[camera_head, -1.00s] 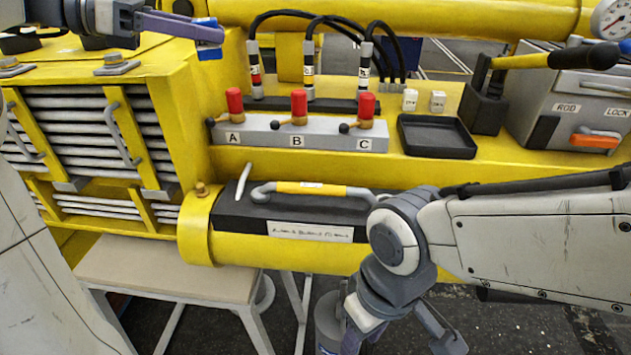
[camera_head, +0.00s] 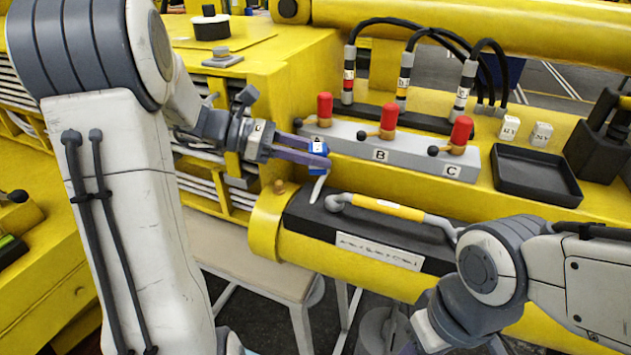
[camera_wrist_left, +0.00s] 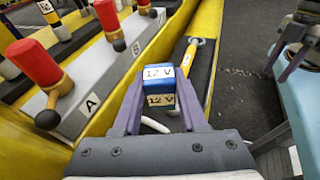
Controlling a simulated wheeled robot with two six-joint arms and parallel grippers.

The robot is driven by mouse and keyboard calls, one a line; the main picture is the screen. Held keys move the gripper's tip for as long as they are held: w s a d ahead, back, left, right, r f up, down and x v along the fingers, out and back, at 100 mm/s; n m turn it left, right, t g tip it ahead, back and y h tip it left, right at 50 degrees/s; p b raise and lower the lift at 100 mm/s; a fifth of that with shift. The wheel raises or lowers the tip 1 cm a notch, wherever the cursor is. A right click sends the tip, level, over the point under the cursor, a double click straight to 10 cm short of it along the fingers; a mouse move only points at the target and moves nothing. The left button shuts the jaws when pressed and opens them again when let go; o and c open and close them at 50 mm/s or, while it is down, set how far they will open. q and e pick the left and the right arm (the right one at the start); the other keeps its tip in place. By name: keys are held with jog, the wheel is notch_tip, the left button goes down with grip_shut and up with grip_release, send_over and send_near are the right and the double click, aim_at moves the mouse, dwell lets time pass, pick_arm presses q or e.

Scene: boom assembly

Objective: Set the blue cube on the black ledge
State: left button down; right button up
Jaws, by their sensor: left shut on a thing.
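My left gripper (camera_head: 318,163) is shut on the blue cube (camera_head: 320,158), above the left end of a black-topped surface. The long black surface (camera_head: 307,213) lies on the yellow boom and carries a yellow-and-grey handle. It looks like the black ledge, but I cannot be sure. The cube is apart from it. My right gripper is largely cut off at the bottom of the head view, so its jaw state is unclear.
A grey block (camera_head: 345,143) with red levers marked A, B and C stands just behind the cube. A black tray (camera_head: 535,180) and two small white blocks (camera_head: 540,134) are at the right. A curved white lever (camera_head: 318,187) rises near the black surface's left end.

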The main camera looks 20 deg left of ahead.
aim_at(315, 201)
pick_arm(q)
notch_tip(315, 201, down, 7)
jog(key=shift+r+p, duration=0.1)
jog(key=shift+p, duration=0.35)
jog(key=shift+s+f, duration=0.1)
jog(key=shift+f, duration=0.45)
jog(key=shift+c, duration=2.2)
grip_release()
jog(key=shift+r, duration=0.1)
jog(key=shift+a+r+b, duration=0.1)
jog(key=shift+a+b, duration=0.2)
jog(key=shift+a, duration=0.15)
jog(key=b+v, duration=0.3)
jog(key=v, duration=0.8)
jog(key=shift+r, duration=0.1)
